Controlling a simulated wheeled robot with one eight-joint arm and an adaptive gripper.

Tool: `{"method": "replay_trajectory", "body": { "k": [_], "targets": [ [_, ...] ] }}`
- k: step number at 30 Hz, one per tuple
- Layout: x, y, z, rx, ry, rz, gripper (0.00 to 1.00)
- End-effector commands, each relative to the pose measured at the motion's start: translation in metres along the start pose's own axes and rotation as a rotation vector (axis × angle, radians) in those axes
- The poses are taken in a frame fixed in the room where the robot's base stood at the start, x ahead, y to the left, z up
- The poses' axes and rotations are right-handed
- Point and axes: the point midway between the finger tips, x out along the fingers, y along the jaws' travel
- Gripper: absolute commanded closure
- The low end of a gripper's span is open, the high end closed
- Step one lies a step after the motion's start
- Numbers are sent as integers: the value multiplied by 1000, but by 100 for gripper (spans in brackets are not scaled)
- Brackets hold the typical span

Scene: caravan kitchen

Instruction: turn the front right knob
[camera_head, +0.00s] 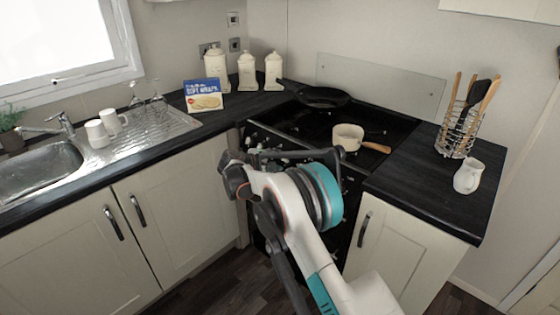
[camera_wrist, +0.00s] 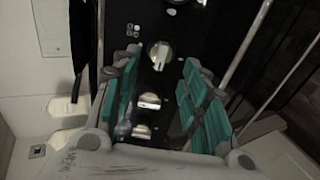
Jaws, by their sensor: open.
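The black stove front carries a row of pale knobs. In the wrist view, one knob (camera_wrist: 158,53) lies between the far ends of my fingers, and another knob (camera_wrist: 149,100) lies lower between the teal finger pads. A third knob (camera_wrist: 141,131) shows lower still, close to the palm. I cannot tell which of them is the front right knob. My gripper (camera_wrist: 160,68) is open with a finger on either side of the row; contact with a knob cannot be made out. In the head view, my gripper (camera_head: 235,174) is at the stove front, and my arm hides much of the panel.
A fourth knob (camera_wrist: 172,8) shows at the wrist view's top edge. On the black hob stand a white saucepan (camera_head: 347,136) and a dark frying pan (camera_head: 318,96). A utensil rack (camera_head: 452,142) and white jug (camera_head: 468,176) stand right. Cabinets (camera_head: 185,195) border the stove at left.

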Motion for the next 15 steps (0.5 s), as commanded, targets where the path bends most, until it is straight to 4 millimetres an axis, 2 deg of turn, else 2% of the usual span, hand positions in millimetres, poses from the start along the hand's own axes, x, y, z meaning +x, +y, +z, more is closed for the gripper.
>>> {"method": "replay_trajectory", "body": {
  "k": [1, 6, 12, 15],
  "targets": [
    [-13, 0, -1, -1, 3, 0, 59],
    [-48, 0, -1, -1, 3, -1, 59],
    [-77, -1, -1, 0, 2, -1, 59],
    [-85, 0, 0, 1, 0, -1, 59]
  ]
}}
